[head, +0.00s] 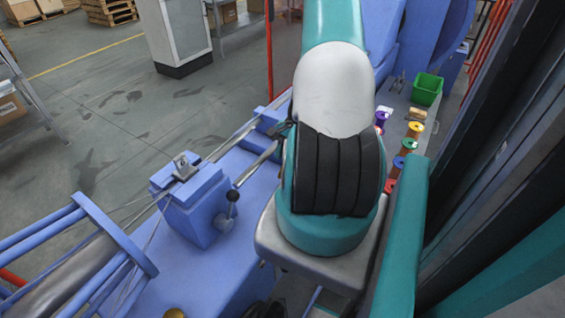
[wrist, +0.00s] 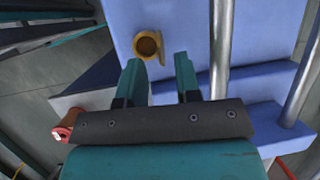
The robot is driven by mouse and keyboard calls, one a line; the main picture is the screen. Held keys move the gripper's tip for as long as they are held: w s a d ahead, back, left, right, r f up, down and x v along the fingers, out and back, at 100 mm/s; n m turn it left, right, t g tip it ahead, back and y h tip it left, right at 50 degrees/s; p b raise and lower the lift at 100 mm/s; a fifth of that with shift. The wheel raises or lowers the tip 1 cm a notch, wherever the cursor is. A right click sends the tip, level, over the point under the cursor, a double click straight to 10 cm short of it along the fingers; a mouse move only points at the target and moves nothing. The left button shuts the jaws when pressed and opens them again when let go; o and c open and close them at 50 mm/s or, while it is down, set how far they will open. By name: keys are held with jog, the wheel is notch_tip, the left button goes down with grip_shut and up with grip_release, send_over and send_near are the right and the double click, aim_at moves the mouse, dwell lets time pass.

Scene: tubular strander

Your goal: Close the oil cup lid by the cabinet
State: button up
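The oil cup (wrist: 148,44) is a small round brass cup on a blue machine face in the wrist view. Its round mouth looks open and dark inside, with a thin brass piece at its right edge that may be the lid. My gripper (wrist: 158,63) is open, with two teal fingers apart and nothing between them. The cup appears just beyond the fingertips, nearer the left finger; I see no contact. In the head view my arm hides the gripper. A brass round piece (head: 174,313) shows at the bottom edge there; I cannot tell if it is the same cup.
A steel rod (wrist: 221,45) stands close to the right finger, with another rod farther right. A red and white spool (wrist: 68,124) is at left. In the head view, a blue block with a lever (head: 232,197), several coloured spools and a green bin (head: 427,89) surround my arm.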

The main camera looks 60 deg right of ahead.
jog(key=shift+x, duration=1.75)
grip_shut()
